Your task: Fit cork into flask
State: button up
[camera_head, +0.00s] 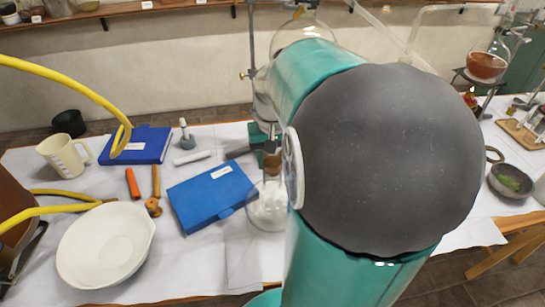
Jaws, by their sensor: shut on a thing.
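A clear glass round flask (266,212) stands on the white-covered table, just left of my large teal and grey arm, which hides its right side. A small brown cork (272,163) shows above the flask's neck. My gripper (270,150) is at the cork, mostly hidden behind my arm, and is shut on it. The cork looks roughly in line with the neck; I cannot tell whether it touches the glass or sits inside it.
Left of the flask lie a blue box (211,196), another blue box (136,146), a white bowl (105,245) and a beige mug (62,156). A glass flask with orange liquid (486,64) and a dark bowl (510,181) stand at right. My arm blocks the centre.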

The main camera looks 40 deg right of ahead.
aim_at(273, 161)
jog(key=shift+f, duration=0.1)
dwell(0.3)
jog(key=o, duration=1.4)
jog(key=shift+c, duration=0.2)
jog(key=shift+r, duration=3.55)
jog(key=s+a+n+t, duration=0.2)
jog(key=a+n, duration=0.1)
jog(key=a, duration=0.8)
jog(key=s+a+n+t, duration=0.2)
jog(key=a+n+t, duration=0.1)
jog(key=a, duration=0.8)
jog(key=shift+s+a+r+n+t, duration=0.25)
jog(key=shift+a+r+n+t, duration=0.05)
jog(key=shift+a+r+n, duration=0.1)
